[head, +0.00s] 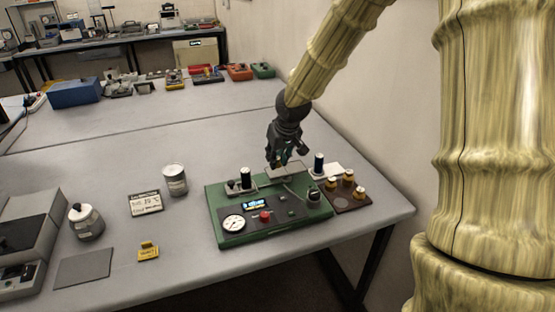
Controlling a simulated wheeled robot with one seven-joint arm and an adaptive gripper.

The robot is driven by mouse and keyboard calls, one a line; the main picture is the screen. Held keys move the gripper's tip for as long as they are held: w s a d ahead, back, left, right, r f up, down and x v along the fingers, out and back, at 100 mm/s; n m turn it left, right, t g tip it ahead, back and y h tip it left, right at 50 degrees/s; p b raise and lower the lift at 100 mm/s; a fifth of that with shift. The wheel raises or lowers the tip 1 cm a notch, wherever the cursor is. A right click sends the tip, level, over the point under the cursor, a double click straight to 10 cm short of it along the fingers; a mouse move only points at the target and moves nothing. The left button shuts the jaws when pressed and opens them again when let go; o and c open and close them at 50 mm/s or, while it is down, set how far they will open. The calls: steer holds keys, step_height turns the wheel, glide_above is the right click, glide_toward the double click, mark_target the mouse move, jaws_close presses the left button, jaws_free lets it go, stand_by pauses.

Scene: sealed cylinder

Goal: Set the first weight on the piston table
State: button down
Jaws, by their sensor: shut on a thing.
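My gripper (284,160) points down over the back of the green instrument base (235,233). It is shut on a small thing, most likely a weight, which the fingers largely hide. A flat grey plate (298,169), which looks like the piston table, lies just below the fingertips; I cannot tell whether they touch. Several brass-coloured weights stand on a brown tray (354,206) right of the base, among them a front one (358,194) and a back one (348,176).
A dark-topped post (245,178) stands left of the gripper and another (319,163) right of it. The base carries a round gauge (234,224) and a red knob (265,216).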

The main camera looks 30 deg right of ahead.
mark_target(278, 164)
steer(key=shift+w+d, duration=0.55)
steer(key=shift+w, duration=0.25)
steer(key=shift+f+p, duration=0.6)
steer(key=shift+f, duration=1.2)
steer(key=shift+f, duration=0.2)
steer(key=c, duration=1.2)
jaws_free()
steer(key=shift+c, duration=0.2)
steer(key=shift+r, duration=0.1)
steer(key=shift+s+r, duration=0.2)
steer(key=shift+r, duration=0.5)
steer(key=b+v, duration=0.1)
steer(key=v, duration=0.9)
steer(key=shift+s+r, duration=0.25)
steer(key=shift+r, duration=0.05)
steer(key=shift+a, duration=0.15)
